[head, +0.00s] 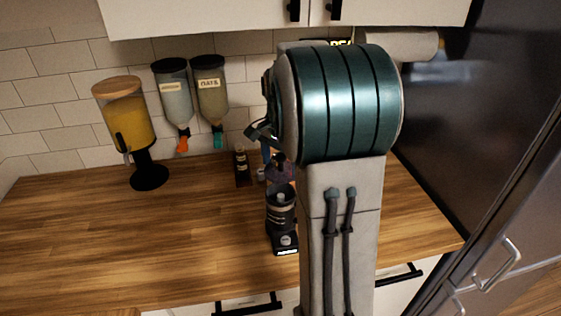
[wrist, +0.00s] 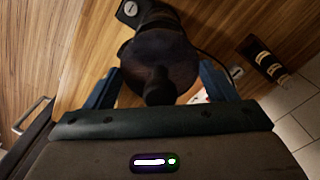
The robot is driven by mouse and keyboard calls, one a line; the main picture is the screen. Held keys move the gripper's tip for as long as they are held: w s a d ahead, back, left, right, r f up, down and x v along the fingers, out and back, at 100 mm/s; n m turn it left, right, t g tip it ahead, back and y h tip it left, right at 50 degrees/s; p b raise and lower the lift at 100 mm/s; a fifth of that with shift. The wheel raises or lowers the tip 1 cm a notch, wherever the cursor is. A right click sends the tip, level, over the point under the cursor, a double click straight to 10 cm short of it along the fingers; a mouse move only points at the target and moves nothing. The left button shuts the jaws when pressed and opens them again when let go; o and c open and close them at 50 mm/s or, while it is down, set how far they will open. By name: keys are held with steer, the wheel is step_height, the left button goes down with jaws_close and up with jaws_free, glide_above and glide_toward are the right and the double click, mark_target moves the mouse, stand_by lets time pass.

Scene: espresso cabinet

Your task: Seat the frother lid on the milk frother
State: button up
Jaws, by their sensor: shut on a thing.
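The milk frother (head: 281,222) is a dark upright cylinder on a base, standing on the wooden counter left of my arm. The frother lid (wrist: 165,55) is a dark round disc with a black knob, and it fills the middle of the wrist view. My gripper (wrist: 160,86) is shut on the lid, one blue finger on each side. In the head view the lid (head: 281,172) appears just above the frother's open top. Whether they touch is unclear. In the wrist view the lid hides most of the frother; part of its base (wrist: 129,10) shows beyond.
A small dark bottle (head: 242,166) stands behind the frother, near the wall. A juice dispenser (head: 126,120) stands at the back left, with two wall-mounted dispensers (head: 211,88) beside it. A dark fridge (head: 480,120) bounds the right. The left counter (head: 100,245) is clear.

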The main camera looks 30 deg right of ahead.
mark_target(281, 172)
steer(key=shift+f+b, duration=1.85)
steer(key=shift+f, duration=0.9)
steer(key=shift+f+b, duration=0.45)
steer(key=shift+f, duration=0.4)
steer(key=o, duration=1)
steer(key=shift+c, duration=0.2)
step_height(281, 172, up, 14)
steer(key=shift+f+b, duration=0.1)
steer(key=shift+b, duration=0.4)
steer(key=shift+a, duration=0.1)
